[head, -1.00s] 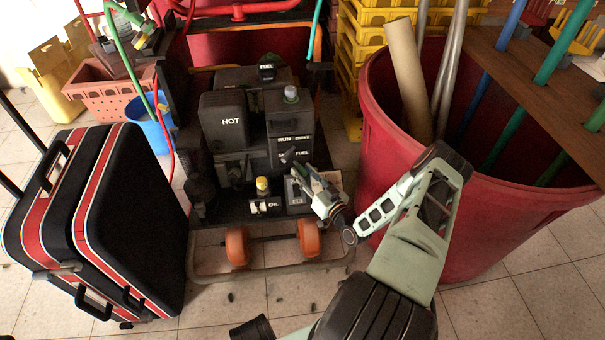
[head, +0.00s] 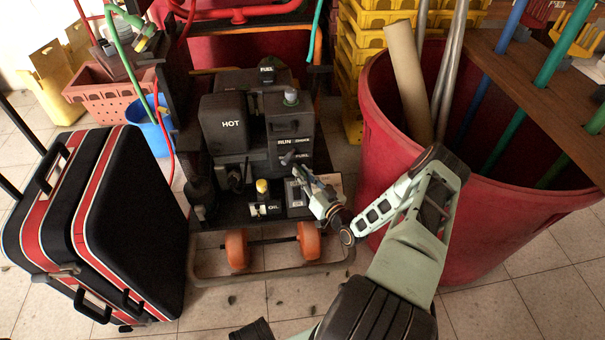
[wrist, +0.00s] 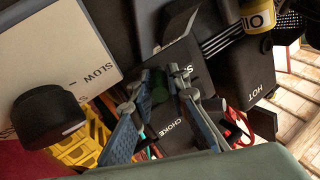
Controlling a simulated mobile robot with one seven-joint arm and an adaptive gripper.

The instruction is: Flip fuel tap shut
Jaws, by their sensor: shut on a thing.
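The fuel tap (head: 289,158) is a small grey lever beside the FUEL label on the front of the dark engine unit (head: 232,122), below the RUN label. My gripper (head: 299,172) reaches in from the lower right, with its fingertips right at the tap. In the wrist view my gripper (wrist: 164,76) has its two blue-grey fingers on either side of a small dark thing in front of the CHOKE panel (wrist: 188,140). It is closed on this thing, which looks like the tap. The fingers and shadow hide most of the tap, so its exact angle is unclear.
A large red bin (head: 480,225) with tubes stands close to my arm on the right. A black suitcase (head: 130,220) with red stripes stands on the left. A yellow OIL cap (head: 262,187) and orange wheels (head: 237,246) lie below the tap. Tiled floor is clear in front.

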